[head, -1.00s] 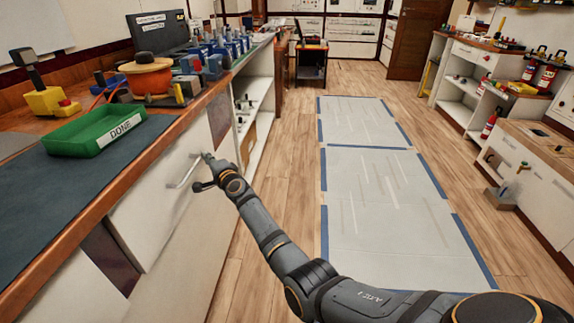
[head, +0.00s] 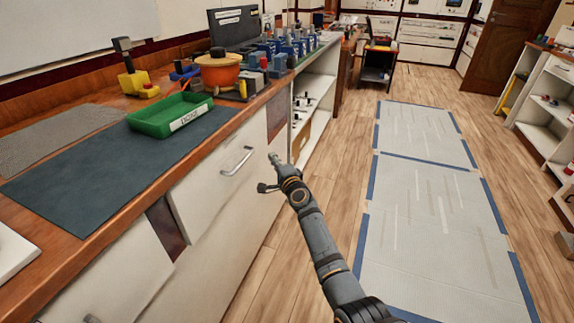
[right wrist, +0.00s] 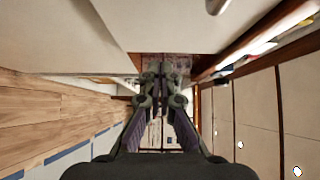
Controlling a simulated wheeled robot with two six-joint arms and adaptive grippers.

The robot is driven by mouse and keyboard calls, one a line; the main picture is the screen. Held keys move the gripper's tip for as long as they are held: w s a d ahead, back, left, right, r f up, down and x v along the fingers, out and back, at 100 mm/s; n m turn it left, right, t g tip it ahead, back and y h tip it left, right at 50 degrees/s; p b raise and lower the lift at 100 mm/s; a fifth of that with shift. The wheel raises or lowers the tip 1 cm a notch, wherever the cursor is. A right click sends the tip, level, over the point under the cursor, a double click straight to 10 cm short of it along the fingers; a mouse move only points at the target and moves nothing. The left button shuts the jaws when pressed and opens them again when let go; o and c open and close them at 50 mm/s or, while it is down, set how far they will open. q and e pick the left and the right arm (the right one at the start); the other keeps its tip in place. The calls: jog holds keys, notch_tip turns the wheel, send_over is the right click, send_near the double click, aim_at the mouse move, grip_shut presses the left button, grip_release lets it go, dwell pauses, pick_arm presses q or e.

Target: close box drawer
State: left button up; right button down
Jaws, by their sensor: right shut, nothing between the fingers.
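The white drawer front (head: 215,185) is in the cabinet under the wooden worktop, left of centre in the head view. Its silver bar handle (head: 238,160) is on the upper part. I cannot tell for certain how far the drawer stands out from the cabinet. My right gripper (head: 273,158) is to the right of the handle, apart from it, with nothing held. In the right wrist view its fingers (right wrist: 163,82) are together and empty. A rounded metal piece at the top edge there, probably the handle (right wrist: 215,5), is cut off. My left gripper is not in view.
On the worktop (head: 110,235) are a green tray (head: 165,116), a dark mat (head: 75,185), an orange pot (head: 218,70) and a yellow tool (head: 138,85). Open shelves (head: 312,100) stand beyond the drawer. The wooden floor (head: 335,180) beside the cabinet is clear.

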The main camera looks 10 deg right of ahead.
pick_arm(q)
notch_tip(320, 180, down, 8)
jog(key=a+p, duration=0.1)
jog(key=p, duration=0.1)
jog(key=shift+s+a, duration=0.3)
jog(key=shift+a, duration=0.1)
pick_arm(e)
jog(key=s+d, duration=0.1)
jog(key=s, duration=0.5)
jog(key=shift+d, duration=0.2)
jog(key=shift+f, duration=0.15)
